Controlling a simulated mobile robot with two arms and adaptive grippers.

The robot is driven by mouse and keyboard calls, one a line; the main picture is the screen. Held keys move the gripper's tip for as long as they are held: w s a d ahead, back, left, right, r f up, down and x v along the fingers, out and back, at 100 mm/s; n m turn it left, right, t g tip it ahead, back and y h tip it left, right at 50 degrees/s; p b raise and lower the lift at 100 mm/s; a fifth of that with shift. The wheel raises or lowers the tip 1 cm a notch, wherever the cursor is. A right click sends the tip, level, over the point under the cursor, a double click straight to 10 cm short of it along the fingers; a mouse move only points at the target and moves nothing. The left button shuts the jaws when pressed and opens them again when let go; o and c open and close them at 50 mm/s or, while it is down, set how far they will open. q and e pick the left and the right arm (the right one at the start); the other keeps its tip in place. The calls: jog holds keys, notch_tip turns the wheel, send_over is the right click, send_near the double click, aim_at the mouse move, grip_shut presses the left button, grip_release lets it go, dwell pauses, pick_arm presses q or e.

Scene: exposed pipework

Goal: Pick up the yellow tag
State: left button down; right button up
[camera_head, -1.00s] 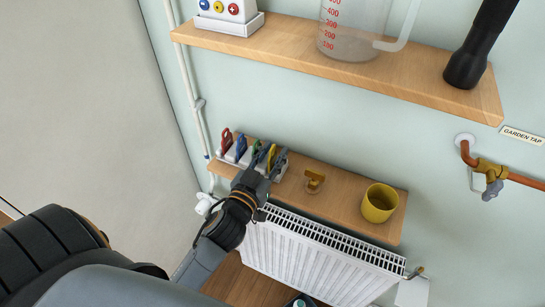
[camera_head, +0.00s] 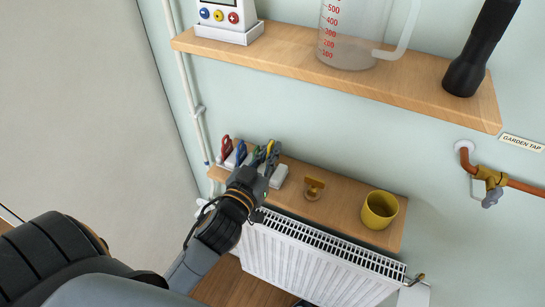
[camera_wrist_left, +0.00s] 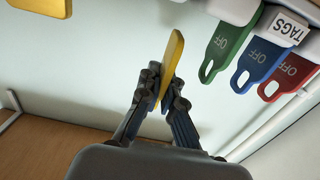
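The yellow tag (camera_head: 270,147) stands upright between the fingers of my left gripper (camera_head: 267,160). In the left wrist view the yellow tag (camera_wrist_left: 173,58) shows nearly edge-on, and the left gripper (camera_wrist_left: 163,95) is closed around its lower part. The tag looks clear of the white rack (camera_head: 279,177), where the red tag (camera_head: 226,146), the blue tag (camera_head: 240,152) and the green tag (camera_head: 254,156) stand in a row. In the wrist view, the green tag (camera_wrist_left: 230,45) is beside it, apart. My right gripper is not in view.
The rack is on a small wooden shelf (camera_head: 345,210) with a brass-coloured piece (camera_head: 313,187) and a yellow mug (camera_head: 379,211). A higher shelf (camera_head: 400,80) carries a measuring jug (camera_head: 348,35) and a black torch (camera_head: 477,55). A white radiator (camera_head: 310,262) is below.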

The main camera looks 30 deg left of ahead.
pick_arm(q)
jog(key=s+r+p, duration=0.8)
jog(key=s, duration=0.5)
jog(key=shift+d+r, duration=0.4)
jog(key=shift+s, duration=0.1)
